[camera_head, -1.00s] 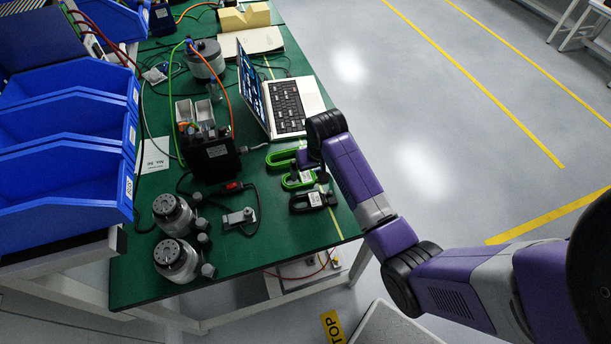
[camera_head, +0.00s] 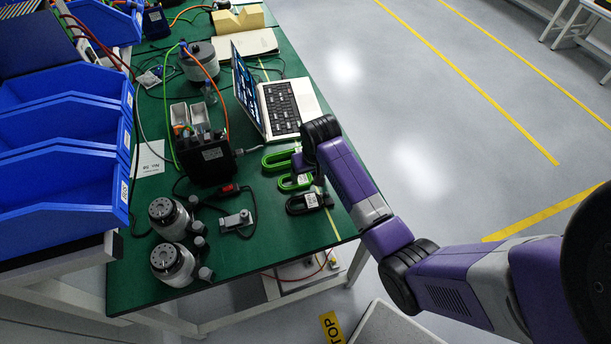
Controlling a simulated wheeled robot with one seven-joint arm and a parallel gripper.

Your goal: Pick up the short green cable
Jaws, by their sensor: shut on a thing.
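The short green cable (camera_head: 293,183) is a small looped bundle with a pale label near the table's right edge. A larger green cable loop (camera_head: 274,161) lies just behind it, and a black cable bundle (camera_head: 308,202) lies in front. My gripper (camera_head: 301,166) points down at the short green cable from behind and right, between the two green loops. It is shut on the short green cable; the grip itself is small and partly hidden by my wrist. I cannot tell whether the cable is clear of the table.
An open laptop (camera_head: 283,106) stands behind my gripper. A black device (camera_head: 209,158) and a grey bracket (camera_head: 236,222) are to the left. Two round motors (camera_head: 171,263) stand at the table's front left. Blue bins (camera_head: 62,195) line the left side. The floor right of the green table (camera_head: 270,247) is open.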

